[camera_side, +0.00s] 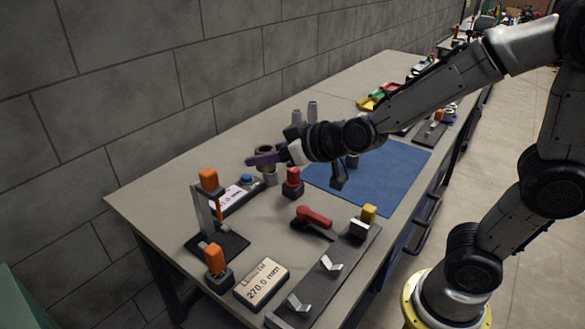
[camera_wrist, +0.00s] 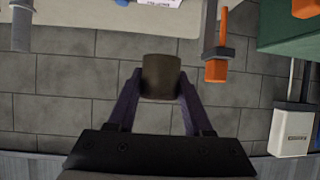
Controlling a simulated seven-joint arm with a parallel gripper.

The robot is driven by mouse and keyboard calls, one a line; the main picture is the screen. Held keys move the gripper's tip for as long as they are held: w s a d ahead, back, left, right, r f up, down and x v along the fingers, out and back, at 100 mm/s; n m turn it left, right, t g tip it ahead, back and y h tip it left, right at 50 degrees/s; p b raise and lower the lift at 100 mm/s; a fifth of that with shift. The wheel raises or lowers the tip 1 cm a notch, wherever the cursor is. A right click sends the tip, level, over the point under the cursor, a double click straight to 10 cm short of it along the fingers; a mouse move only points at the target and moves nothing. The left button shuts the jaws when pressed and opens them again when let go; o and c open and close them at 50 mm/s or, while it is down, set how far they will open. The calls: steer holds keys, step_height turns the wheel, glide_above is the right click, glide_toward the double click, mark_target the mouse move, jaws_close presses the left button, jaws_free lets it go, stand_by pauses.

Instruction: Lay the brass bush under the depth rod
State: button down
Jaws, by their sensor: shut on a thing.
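The brass bush (camera_wrist: 161,77), a dull brown cylinder, is held between the two dark purple fingers of my gripper (camera_wrist: 160,90) in the wrist view. In the side view the bush (camera_side: 265,150) and my gripper (camera_side: 268,157) are above the table's back side, right of the gauge stand. The gripper is shut on the bush. The depth rod appears to be the thin orange-marked rod (camera_side: 219,207) beside the grey upright with an orange top (camera_side: 208,179). It stands over a dark base plate (camera_side: 232,246). The bush is apart from the rod.
A readout (camera_side: 262,283) shows 270.0 mm. An orange-topped block (camera_side: 215,261) stands by the base. A red-topped block (camera_side: 292,178), a red-handled clamp (camera_side: 313,217) and a long dark rail (camera_side: 318,284) lie nearby. A blue mat (camera_side: 395,175) lies to the right.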

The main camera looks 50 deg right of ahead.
mark_target(256, 148)
steer(key=w, duration=0.1)
steer(key=w+a+y, duration=0.1)
steer(key=w+n, duration=0.1)
steer(key=shift+a+r, duration=0.15)
steer(key=shift+r, duration=0.2)
steer(key=w+a+f+n+g+y, duration=0.1)
steer(key=w+f+n+g+y, duration=0.2)
steer(key=w+f+n+y, duration=0.3)
steer(key=s+f+n+g+y, duration=0.1)
steer(key=s+f+n+g, duration=0.1)
steer(key=s, duration=0.1)
steer(key=s+a+f+n+g+y, duration=0.1)
steer(key=s+f+n+g+y, duration=0.1)
steer(key=s+n, duration=0.1)
steer(key=s+f+n+g+y, duration=0.1)
steer(key=s+f+n+g, duration=0.1)
steer(key=s+f+n, duration=0.1)
steer(key=shift+s+a+f+g, duration=0.15)
steer(key=shift+s+g, duration=0.15)
steer(key=shift+s, duration=0.5)
